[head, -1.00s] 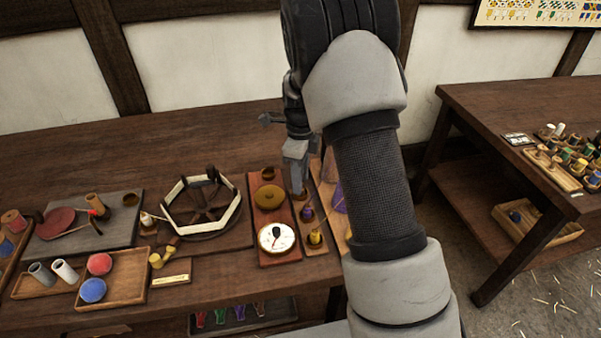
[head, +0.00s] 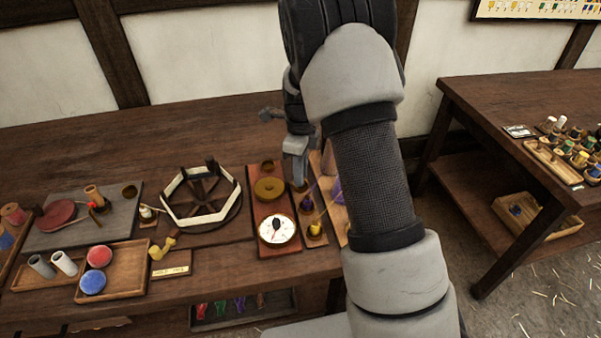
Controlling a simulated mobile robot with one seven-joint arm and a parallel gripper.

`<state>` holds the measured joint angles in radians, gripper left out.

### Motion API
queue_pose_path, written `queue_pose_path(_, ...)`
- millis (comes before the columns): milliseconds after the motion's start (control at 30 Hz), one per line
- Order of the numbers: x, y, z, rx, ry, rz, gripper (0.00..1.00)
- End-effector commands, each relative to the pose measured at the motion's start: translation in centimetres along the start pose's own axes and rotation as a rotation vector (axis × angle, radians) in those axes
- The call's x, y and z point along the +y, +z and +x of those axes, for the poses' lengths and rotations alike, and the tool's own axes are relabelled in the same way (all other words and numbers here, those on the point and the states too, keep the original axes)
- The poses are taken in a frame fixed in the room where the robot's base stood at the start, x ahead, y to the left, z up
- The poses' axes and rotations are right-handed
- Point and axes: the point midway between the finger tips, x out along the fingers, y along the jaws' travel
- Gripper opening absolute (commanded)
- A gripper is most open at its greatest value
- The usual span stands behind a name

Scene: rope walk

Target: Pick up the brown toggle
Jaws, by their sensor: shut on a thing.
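My gripper (head: 298,178) points down over the far end of a narrow wooden holder (head: 314,241) on the long bench. It is shut on a small brown piece (head: 300,188), which appears to be the brown toggle. Most of that piece is hidden by the fingers, and I cannot tell whether it is clear of the holder. A purple toggle (head: 306,205) and a yellow toggle (head: 316,228) stand nearer in the same holder. My arm covers the bench to the right.
Left of the holder is a red-brown board (head: 280,248) with a round brass piece (head: 268,189) and a white dial (head: 276,230). Further left are a hexagonal frame (head: 202,197) and a tray (head: 128,283) with red and blue balls. A second table (head: 500,100) stands right, across a gap.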

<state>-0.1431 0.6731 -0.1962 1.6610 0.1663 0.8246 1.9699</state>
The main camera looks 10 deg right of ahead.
Motion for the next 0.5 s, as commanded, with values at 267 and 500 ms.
queue_pose_path(267, -0.1, 0.0, -3.2, -0.001, -0.001, 0.000, 0.05)
queue_pose_path(500, 0.0, 0.1, -5.6, -0.001, -0.001, -0.001, 0.05)
